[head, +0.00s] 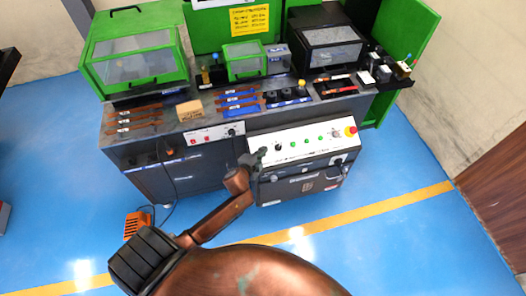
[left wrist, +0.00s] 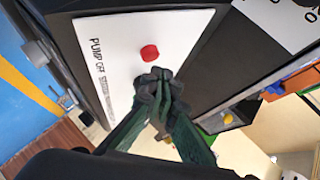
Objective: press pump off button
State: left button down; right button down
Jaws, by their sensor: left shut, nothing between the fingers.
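The pump off button is a round red button (left wrist: 150,53) on a white panel (left wrist: 120,38) lettered "PUMP OFF" in the left wrist view. My left gripper (left wrist: 160,82) is shut and empty, with its dark fingertips beside the button and apart from it in the picture; whether they touch the panel I cannot tell. In the head view my left gripper (head: 259,157) is at the left end of the sloped white control panel (head: 300,141). I cannot tell for sure which red button in the head view is the pump off one. My right gripper is not in view.
A small white panel (head: 218,133) with red buttons is on the bench front, left of my gripper. A red emergency knob (head: 351,131) sits at the right end of the control panel. Copper bars (head: 134,121) lie on the bench. Blue floor in front is mostly clear.

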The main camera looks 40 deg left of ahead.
pick_arm(q)
jog(key=shift+w+a+f, duration=0.1)
jog(key=shift+f, duration=0.25)
dwell(0.4)
jog(key=shift+w+a+f, duration=0.1)
jog(key=shift+a+f, duration=0.05)
jog(key=shift+f, duration=0.2)
jog(key=shift+f+b, duration=0.15)
jog(key=shift+b, duration=0.15)
dwell(0.5)
jog(key=shift+d+r+p, duration=0.2)
jog(key=shift+r+p, duration=0.65)
jog(key=shift+p, duration=0.1)
jog(key=shift+s+r, duration=0.1)
jog(key=shift+s, duration=0.1)
